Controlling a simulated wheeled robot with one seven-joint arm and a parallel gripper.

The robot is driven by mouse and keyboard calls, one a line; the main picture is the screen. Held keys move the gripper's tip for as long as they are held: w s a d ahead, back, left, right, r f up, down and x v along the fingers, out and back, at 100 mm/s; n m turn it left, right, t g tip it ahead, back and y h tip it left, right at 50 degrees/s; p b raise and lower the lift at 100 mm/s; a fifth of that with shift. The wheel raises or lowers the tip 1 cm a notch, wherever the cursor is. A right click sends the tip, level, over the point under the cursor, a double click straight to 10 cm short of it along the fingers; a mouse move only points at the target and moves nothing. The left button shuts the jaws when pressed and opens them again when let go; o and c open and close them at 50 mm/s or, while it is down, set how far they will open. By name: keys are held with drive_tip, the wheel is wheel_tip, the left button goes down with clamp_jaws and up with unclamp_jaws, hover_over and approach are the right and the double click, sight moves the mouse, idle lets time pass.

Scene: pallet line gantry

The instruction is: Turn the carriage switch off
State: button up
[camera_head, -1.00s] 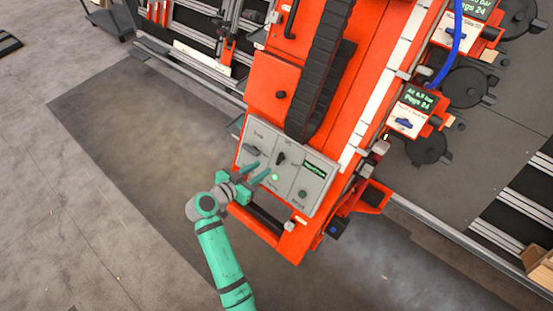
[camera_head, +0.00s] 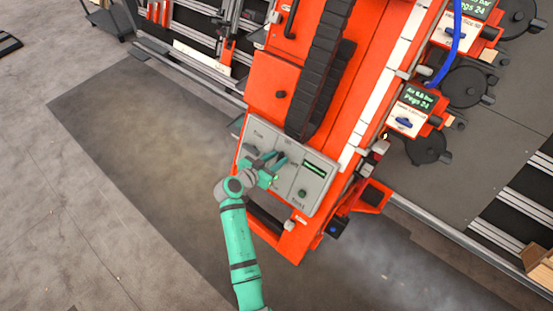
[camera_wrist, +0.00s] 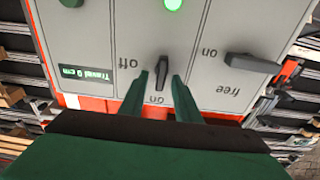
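The carriage switch (camera_wrist: 162,70) is a black knob on the grey control panel (camera_head: 318,170). In the wrist view it lies lengthwise in line with the "on" mark, with the "off" mark to its left; the lettering appears upside down. I cannot tell whether the fingertips reach the knob's depth.
A second black knob (camera_wrist: 250,63), marked "on" and "free", sits to the right in the wrist view. A lit green lamp (camera_wrist: 172,4) and a "Travel 0 cm" display (camera_wrist: 87,73) are on the same panel. The orange gantry (camera_head: 270,90) surrounds it.

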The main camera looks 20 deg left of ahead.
clamp_jaws()
drive_tip(key=shift+n, duration=0.4)
drive_tip(key=n, duration=0.4)
drive_tip(key=shift+a+n+y, duration=0.2)
drive_tip(key=shift+n+y, duration=0.1)
drive_tip(key=shift+n, duration=0.1)
drive_tip(key=n, duration=0.4)
drive_tip(key=shift+w+a+n+y, duration=0.1)
drive_tip(key=shift+n+y, duration=0.2)
drive_tip(key=shift+n, duration=0.1)
drive_tip(key=shift+a+f+n+g, duration=0.1)
drive_tip(key=shift+f+n+g, duration=0.1)
drive_tip(key=shift+n, duration=1.85)
drive_tip(key=shift+a+f+n+g, duration=0.1)
drive_tip(key=shift+n+g, duration=0.1)
drive_tip(key=shift+n, duration=1.85)
